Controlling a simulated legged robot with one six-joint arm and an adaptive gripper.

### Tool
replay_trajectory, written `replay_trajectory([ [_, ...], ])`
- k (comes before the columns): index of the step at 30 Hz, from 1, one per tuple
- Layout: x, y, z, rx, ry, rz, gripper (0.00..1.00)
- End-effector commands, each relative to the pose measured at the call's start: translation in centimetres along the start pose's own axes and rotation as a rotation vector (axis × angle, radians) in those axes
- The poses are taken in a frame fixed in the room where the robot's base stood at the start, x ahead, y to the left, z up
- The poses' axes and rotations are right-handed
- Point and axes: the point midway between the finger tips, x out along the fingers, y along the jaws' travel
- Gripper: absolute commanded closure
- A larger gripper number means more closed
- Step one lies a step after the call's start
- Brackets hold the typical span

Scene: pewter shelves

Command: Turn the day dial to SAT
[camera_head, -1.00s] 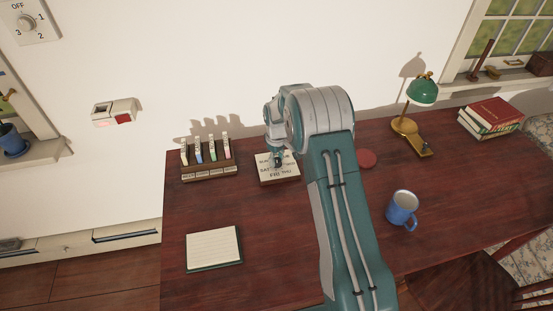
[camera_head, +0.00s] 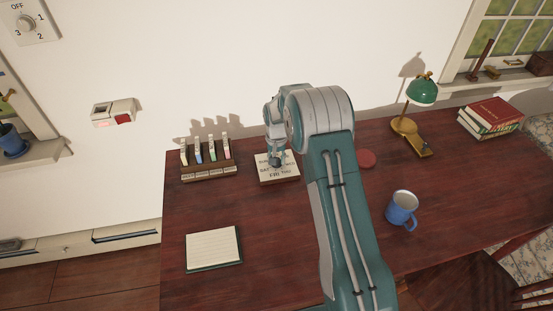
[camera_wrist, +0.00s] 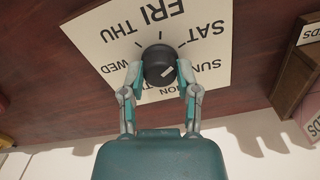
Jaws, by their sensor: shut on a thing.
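The day dial is a white square plate (camera_wrist: 105,30) with day names around a black round knob (camera_wrist: 159,62). In the wrist view FRI, THU, WED, SAT and SUN read upside down, and MON is partly covered. A short white mark lies on the knob's lower right part, on the side of SAT and SUN; which day it points to I cannot tell. My gripper (camera_wrist: 157,78) is shut on the knob, one finger on each side. In the head view the dial plate (camera_head: 265,176) lies on the desk, partly hidden by my gripper (camera_head: 277,165).
On the dark red desk (camera_head: 300,225), a wooden rack (camera_head: 208,173) with several coloured pieces stands left of the dial. A notepad (camera_head: 213,248) lies front left.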

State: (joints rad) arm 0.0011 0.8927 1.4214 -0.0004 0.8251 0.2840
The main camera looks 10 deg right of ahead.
Motion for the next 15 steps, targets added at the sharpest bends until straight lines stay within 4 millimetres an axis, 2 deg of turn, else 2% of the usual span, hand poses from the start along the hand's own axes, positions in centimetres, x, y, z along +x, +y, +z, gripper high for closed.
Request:
replay_trajectory([
  [6, 0.48, 0.00, 0.41, 0.101, -0.013, 0.003, 1.00],
  [15, 0.51, -0.01, 0.45, 0.153, -0.014, 0.004, 1.00],
])
